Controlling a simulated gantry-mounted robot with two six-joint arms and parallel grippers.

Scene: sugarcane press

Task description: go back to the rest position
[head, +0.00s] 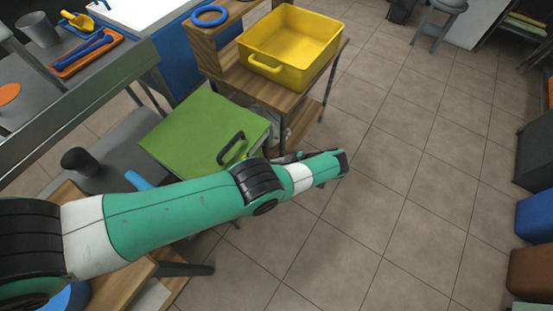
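My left arm reaches in from the left across the lower middle of the head view, in green, white and black sections. Its far end, a black joint, is over the tiled floor to the right of the green panel. No clear pair of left fingertips shows; a small dark part sits behind the arm near its far end, and I cannot tell if it is the gripper. Whether the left gripper is open or holds anything cannot be seen. My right arm and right gripper are not in view.
A green panel (200,130) with a black handle (231,147) lies behind the arm. A yellow bin (292,45) stands on a wooden stand (245,89). An orange tray (86,53) is at the upper left.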

